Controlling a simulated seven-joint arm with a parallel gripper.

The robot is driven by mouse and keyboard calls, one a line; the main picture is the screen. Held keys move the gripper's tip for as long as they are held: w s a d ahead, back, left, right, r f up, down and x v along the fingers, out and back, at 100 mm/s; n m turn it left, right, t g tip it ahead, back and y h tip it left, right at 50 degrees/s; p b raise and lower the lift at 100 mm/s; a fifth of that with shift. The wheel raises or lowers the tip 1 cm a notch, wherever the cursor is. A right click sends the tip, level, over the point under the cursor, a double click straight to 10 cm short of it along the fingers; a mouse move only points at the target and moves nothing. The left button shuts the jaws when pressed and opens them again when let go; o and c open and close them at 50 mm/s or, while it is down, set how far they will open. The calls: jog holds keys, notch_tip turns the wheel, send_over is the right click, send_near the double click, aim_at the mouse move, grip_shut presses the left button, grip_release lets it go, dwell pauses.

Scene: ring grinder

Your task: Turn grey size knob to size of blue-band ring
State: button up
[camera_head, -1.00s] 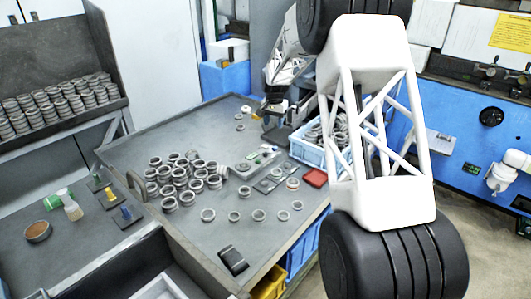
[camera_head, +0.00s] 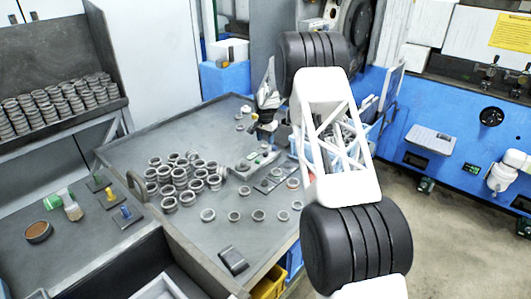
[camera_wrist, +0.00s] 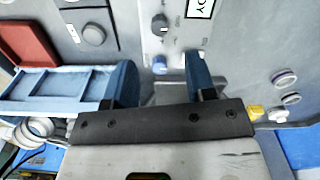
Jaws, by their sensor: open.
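In the wrist view, a light grey control panel (camera_wrist: 178,38) lies just beyond the fingertips. A dark grey round knob (camera_wrist: 159,22) with a pale mark sits on it, apart from the fingers. A blue knob (camera_wrist: 159,65) is closer, between the finger lines. The panel's small print is too blurred to read. In the head view, my gripper (camera_head: 261,128) is above the table near the small panel (camera_head: 252,163). I cannot make out a blue-band ring.
Another dark knob-like disc (camera_wrist: 93,34) sits on a plate, beside a red tray (camera_wrist: 25,40). A blue crate (camera_wrist: 55,85) lies under the left finger. Piled rings (camera_head: 180,178) cover the table's middle; several loose rings (camera_head: 234,216) lie in front. The table's back left (camera_head: 190,125) is clear.

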aim_at(265, 154)
jog(key=shift+f, duration=0.15)
jog(key=shift+f, duration=3.8)
jog(key=c, duration=0.9)
